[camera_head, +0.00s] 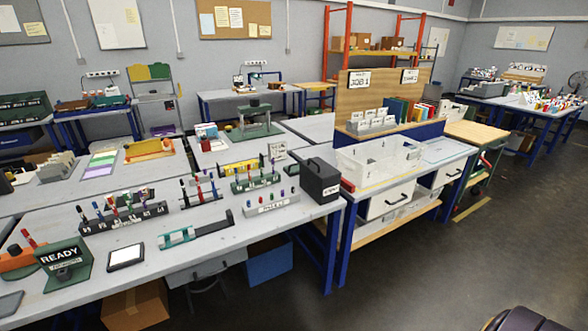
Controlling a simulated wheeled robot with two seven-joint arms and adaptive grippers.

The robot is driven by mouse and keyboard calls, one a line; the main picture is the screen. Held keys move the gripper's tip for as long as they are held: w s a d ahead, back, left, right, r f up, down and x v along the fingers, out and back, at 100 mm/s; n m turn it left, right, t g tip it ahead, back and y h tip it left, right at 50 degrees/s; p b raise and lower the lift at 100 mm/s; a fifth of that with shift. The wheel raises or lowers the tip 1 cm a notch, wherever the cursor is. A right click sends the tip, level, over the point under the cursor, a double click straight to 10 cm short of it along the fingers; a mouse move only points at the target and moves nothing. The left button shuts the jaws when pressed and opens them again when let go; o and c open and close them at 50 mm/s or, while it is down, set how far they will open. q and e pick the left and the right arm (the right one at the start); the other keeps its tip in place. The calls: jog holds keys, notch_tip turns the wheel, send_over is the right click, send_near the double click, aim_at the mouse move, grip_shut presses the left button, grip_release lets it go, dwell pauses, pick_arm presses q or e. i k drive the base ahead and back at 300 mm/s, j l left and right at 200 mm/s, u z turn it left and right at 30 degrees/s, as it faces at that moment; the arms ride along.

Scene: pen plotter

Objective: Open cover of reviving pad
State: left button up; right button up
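A dark flat piece (10,303) lies at the bench's left front edge, cut by the frame. Which of these is the reviving pad, and whether a cover is shut on it, I cannot tell at this size. Neither of my grippers is in view.
Behind the pad stand a dark rack of pens (122,220) and a green pen rack (255,182). A green-and-black fixture (195,233) lies to its right. A black box (321,180) stands at the bench's right end. The floor (440,270) at right is mostly clear.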

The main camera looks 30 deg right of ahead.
aim_at(293, 168)
jog(key=i+l+z, duration=0.6)
jog(key=z, duration=0.25)
jog(key=i+l+z, duration=0.1)
jog(key=i+z, duration=0.7)
